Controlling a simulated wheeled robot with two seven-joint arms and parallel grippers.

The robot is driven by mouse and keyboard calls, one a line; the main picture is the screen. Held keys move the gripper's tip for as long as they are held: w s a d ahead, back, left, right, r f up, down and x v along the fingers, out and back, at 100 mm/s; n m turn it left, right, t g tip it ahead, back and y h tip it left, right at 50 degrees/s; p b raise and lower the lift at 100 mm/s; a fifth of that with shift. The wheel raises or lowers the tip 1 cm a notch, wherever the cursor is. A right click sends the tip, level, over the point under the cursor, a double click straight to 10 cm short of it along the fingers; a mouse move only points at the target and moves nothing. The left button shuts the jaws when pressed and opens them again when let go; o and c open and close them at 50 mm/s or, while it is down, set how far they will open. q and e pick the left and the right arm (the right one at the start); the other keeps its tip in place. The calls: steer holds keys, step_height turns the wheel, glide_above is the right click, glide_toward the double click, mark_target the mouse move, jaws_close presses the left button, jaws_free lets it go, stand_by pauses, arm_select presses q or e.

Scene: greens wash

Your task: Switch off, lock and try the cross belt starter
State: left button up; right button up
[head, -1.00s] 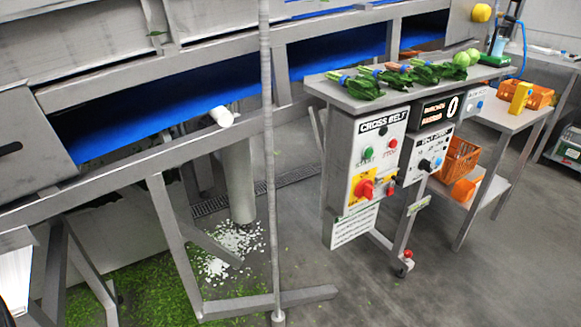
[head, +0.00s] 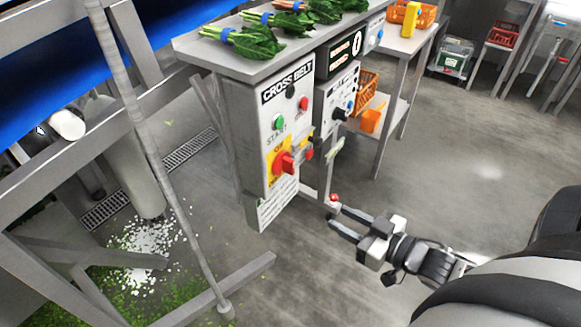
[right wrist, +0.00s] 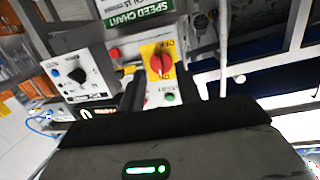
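The cross belt starter (head: 272,131) is a grey box under a steel shelf, with a green start button (head: 278,122) and a red button (head: 304,103). Its red rotary handle (head: 285,163) sits on a yellow plate (head: 272,173); I cannot read its setting for sure. Small red and dark items (head: 309,152) hang at the box's right edge, too small to make out. My right gripper (head: 336,216) is open and empty, low and to the right of the starter, apart from it. The right wrist view shows the handle (right wrist: 160,64) beyond the spread fingers. My left gripper is out of view.
A second control box (head: 337,104) with a dark knob stands just right of the starter. Leafy bunches (head: 245,40) lie on the shelf above. A pole (head: 160,165) and frame beams stand at left. A side table (head: 400,45) is behind. The floor at right is clear.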

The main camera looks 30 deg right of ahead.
steer(key=d+r+n+y, duration=0.1)
steer(key=d+r+y, duration=0.1)
steer(key=d+r, duration=0.1)
steer(key=t, duration=0.1)
glide_toward(293, 167)
steer(key=b+x, duration=0.1)
steer(key=x, duration=0.8)
steer(key=shift+w+f, duration=0.1)
steer(key=shift+w, duration=0.15)
steer(key=shift+y, duration=0.3)
jaws_close()
